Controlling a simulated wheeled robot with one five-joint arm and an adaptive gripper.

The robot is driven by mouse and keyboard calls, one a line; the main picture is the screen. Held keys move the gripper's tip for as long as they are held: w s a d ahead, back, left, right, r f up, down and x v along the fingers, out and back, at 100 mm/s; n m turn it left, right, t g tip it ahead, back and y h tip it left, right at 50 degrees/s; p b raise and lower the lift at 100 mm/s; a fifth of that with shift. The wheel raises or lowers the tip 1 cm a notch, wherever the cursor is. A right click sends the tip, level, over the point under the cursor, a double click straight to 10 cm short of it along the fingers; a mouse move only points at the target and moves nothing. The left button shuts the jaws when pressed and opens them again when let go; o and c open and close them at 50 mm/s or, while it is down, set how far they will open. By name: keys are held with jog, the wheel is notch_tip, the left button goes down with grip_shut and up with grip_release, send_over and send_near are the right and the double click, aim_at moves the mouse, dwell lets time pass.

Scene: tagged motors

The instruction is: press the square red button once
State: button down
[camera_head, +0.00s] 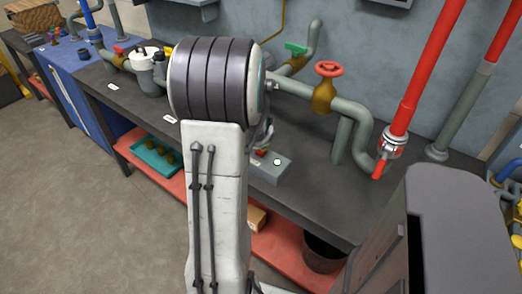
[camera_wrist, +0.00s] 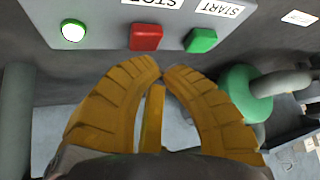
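The square red button (camera_wrist: 146,37) sits on a grey control box (camera_wrist: 98,28), under an upside-down STOP label in the wrist view. A green square button (camera_wrist: 201,40) is to its right, by a START label. A lit round lamp (camera_wrist: 73,31) is to its left. My gripper (camera_wrist: 161,70) has yellow fingers with the tips together and nothing seen between them. The tips appear just below the red button in the picture; I cannot tell the exact gap. In the head view the box (camera_head: 270,171) stands on the bench, and my arm hides most of the gripper.
The dark bench (camera_head: 310,203) carries pipes, a valve with a red wheel (camera_head: 329,69) and a red pipe (camera_head: 423,75) right of the box. A green round part (camera_wrist: 240,92) is close right of my fingers in the wrist view. A teal tray (camera_head: 157,157) lies on the lower shelf.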

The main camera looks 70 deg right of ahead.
jog(key=shift+f+b, duration=0.95)
jog(key=shift+b, duration=0.2)
dwell(1.3)
jog(key=shift+r, duration=0.2)
jog(key=shift+r+p, duration=0.55)
jog(key=shift+r, duration=0.2)
jog(key=shift+r, duration=0.1)
jog(key=shift+r+p, duration=1.7)
jog(key=shift+r, duration=0.7)
